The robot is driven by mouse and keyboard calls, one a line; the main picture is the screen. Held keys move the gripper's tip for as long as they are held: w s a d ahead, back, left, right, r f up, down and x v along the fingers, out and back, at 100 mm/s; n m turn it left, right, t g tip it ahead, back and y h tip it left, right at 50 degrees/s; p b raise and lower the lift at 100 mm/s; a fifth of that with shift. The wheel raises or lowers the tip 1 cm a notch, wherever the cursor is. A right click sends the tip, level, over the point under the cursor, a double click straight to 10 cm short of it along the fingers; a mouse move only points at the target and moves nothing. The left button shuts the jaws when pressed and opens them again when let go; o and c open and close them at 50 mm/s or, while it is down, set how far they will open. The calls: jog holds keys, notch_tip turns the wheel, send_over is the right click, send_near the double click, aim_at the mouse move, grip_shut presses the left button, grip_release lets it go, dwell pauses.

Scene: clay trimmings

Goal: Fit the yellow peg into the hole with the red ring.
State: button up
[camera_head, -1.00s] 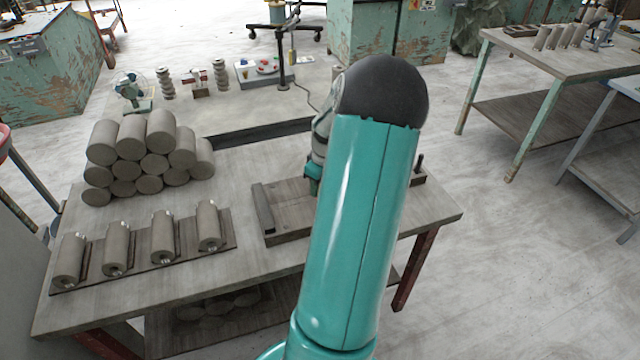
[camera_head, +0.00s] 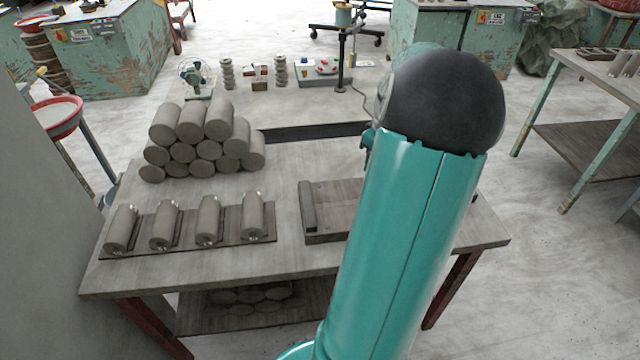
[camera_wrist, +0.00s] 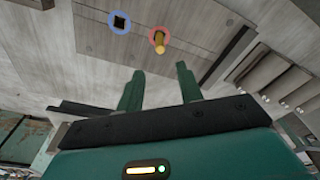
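The yellow peg (camera_wrist: 160,46) shows in the wrist view, standing in the hole with the red ring (camera_wrist: 153,36). How deep it sits I cannot tell. A blue ring (camera_wrist: 112,28) around a dark square hole lies to its left on the same wooden board (camera_wrist: 192,38). My gripper (camera_wrist: 159,70) is open, with nothing between its two green fingers, and the peg shows beyond the fingertips, apart from them. In the head view the board (camera_head: 338,192) is partly hidden by my teal arm, which also hides the peg, both rings and my fingers.
The board lies on a worktable (camera_head: 285,258). A rack (camera_head: 190,242) with several clay cylinders stands left of it, and a pile of clay cylinders (camera_head: 205,150) is behind that. A dark bar (camera_head: 307,206) edges the board's left side. Bare tabletop lies between rack and board.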

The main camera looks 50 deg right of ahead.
jog(key=w+a+r+h, duration=0.1)
jog(key=w+a+r, duration=0.25)
jog(key=a, duration=0.55)
jog(key=w+a+r+n, duration=0.1)
jog(key=w+a+r, duration=0.2)
jog(key=w+a, duration=0.35)
jog(key=w+a+r+h, duration=0.15)
jog(key=a+r, duration=0.25)
jog(key=a, duration=0.7)
jog(key=s+a+t+y, duration=0.1)
jog(key=s+a+t, duration=0.1)
jog(key=a, duration=0.9)
jog(key=s+a+r+n+t+y, duration=0.1)
jog(key=s+a, duration=0.3)
jog(key=a, duration=0.7)
jog(key=shift+s+a+r+t+y, duration=0.25)
jog(key=shift+s+t+y, duration=0.1)
jog(key=shift+t, duration=0.25)
jog(key=shift+d, duration=0.15)
